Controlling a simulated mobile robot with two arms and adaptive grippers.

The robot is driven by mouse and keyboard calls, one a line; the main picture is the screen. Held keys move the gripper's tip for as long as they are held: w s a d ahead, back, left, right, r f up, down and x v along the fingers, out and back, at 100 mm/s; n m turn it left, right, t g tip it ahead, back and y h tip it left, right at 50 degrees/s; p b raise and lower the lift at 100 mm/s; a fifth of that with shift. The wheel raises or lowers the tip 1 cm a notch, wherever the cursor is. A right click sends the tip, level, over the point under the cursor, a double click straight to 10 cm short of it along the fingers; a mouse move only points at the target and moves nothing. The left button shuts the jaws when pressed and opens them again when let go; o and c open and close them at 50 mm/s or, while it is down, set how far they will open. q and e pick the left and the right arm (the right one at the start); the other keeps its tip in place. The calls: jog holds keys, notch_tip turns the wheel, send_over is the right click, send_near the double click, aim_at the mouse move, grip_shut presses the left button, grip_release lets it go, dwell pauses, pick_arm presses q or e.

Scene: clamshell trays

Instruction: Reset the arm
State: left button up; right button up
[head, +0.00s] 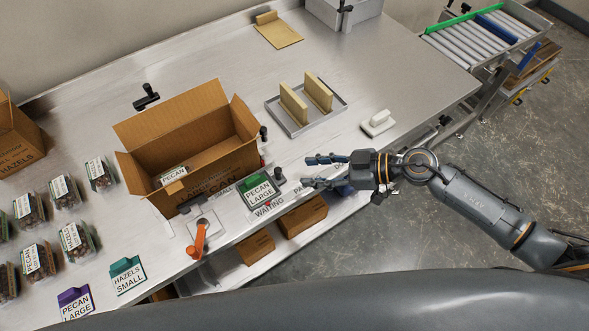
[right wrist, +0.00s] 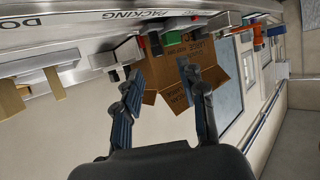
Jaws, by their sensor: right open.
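My right gripper (head: 318,171) is open and empty at the front edge of the steel table, its fingers pointing left. In the right wrist view its two fingers (right wrist: 165,110) stand apart with nothing between them. A clamshell with a label (head: 173,176) lies inside the box. My left gripper does not show.
Several clamshell trays (head: 68,192) stand at the left. A metal tray with tan blocks (head: 307,127) and a white block (head: 377,122) lie behind the gripper. An orange-handled tool (head: 198,238) stands at the front edge. Boxes (head: 303,216) sit below. Open floor is at the right.

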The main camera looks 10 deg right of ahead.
jog(key=shift+v, duration=1)
